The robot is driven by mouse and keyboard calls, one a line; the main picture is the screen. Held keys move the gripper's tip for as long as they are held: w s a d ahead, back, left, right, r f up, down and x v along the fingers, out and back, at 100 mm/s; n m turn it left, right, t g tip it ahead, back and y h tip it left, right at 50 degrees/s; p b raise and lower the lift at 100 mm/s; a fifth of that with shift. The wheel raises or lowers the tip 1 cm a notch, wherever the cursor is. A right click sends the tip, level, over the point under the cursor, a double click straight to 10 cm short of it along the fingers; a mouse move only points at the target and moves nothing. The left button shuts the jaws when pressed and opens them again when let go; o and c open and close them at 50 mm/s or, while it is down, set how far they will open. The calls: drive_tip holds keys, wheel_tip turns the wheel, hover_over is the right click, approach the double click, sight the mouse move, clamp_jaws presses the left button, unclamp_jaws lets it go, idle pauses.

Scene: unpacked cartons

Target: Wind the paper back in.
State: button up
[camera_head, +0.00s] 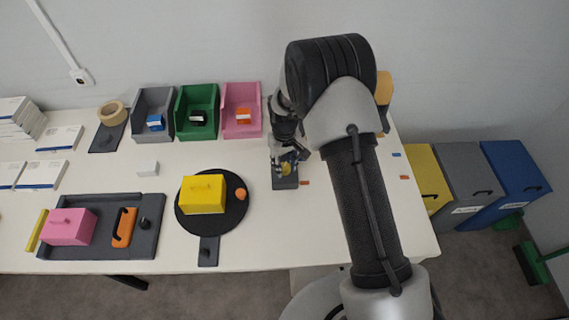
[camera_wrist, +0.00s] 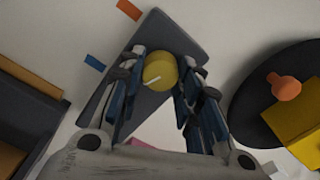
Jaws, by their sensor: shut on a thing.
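A dark grey wedge-shaped base (camera_head: 285,183) stands on the white table, and it also shows in the wrist view (camera_wrist: 180,33). A round yellow knob (camera_wrist: 160,68) with a pale line on it sits on the base; in the head view the knob (camera_head: 286,168) is partly covered by the fingers. My gripper (camera_head: 288,160) is over the base from above. In the wrist view my gripper (camera_wrist: 161,76) has one finger on each side of the knob and is shut on it. No paper can be made out clearly. A sliver of pink (camera_wrist: 142,143) shows below the fingers.
Grey (camera_head: 154,112), green (camera_head: 197,110) and pink (camera_head: 241,110) bins stand behind. A dark open box (camera_wrist: 30,105) is at the wrist view's left.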

sight(284, 166)
drive_tip(key=shift+n, duration=1.9)
drive_tip(key=o, duration=1)
drive_tip(key=shift+o, duration=0.2)
wheel_tip(284, 166, up, 12)
